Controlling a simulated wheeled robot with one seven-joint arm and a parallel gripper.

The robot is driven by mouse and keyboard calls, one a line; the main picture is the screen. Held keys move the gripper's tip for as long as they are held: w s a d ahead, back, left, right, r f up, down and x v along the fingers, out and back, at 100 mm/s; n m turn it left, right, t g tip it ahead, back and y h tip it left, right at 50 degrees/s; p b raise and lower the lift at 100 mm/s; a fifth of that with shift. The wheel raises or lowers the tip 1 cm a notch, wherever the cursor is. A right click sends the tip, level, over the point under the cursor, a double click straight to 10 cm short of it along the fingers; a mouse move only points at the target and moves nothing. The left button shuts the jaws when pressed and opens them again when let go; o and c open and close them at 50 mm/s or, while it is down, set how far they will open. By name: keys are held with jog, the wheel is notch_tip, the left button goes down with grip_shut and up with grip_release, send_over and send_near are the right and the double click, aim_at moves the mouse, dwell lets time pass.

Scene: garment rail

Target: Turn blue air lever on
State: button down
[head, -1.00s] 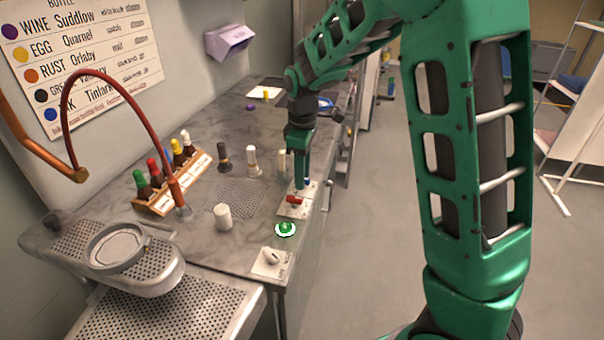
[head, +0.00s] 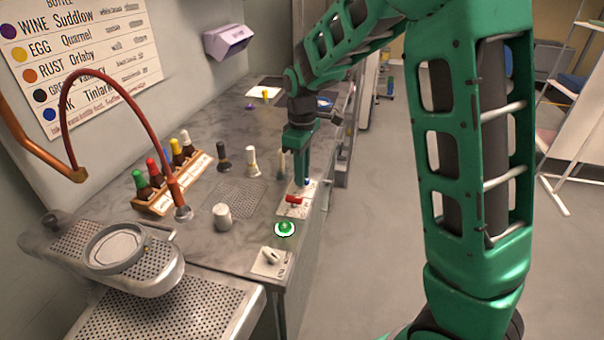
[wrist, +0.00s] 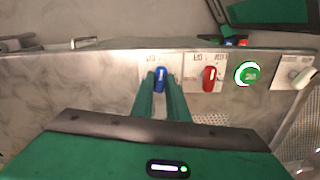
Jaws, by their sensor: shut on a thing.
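The blue lever (wrist: 160,78) sits on a pale labelled plate at the bench edge. In the wrist view its white mark runs nearly up and down the picture. My gripper (wrist: 161,82) has one green finger on each side of the lever and is shut on it. In the head view my gripper (head: 301,182) points down at the plate, and only a small blue bit of the lever (head: 307,181) shows beside the fingers.
Next to it are a red lever (wrist: 209,78), a lit green button (wrist: 247,74) and a white knob (wrist: 302,78). A white cup (head: 222,216), a bottle rack (head: 158,203) and a black-topped bottle (head: 224,158) stand on the bench. Open floor lies to the right.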

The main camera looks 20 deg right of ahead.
jog(key=m, duration=0.3)
jog(key=shift+m, duration=0.3)
jog(key=m, duration=0.4)
jog(key=shift+m, duration=0.3)
jog(key=m, duration=0.4)
jog(key=shift+m, duration=2.1)
jog(key=c, duration=1.7)
grip_release()
notch_tip(320, 180, up, 11)
jog(key=shift+w+f, duration=0.1)
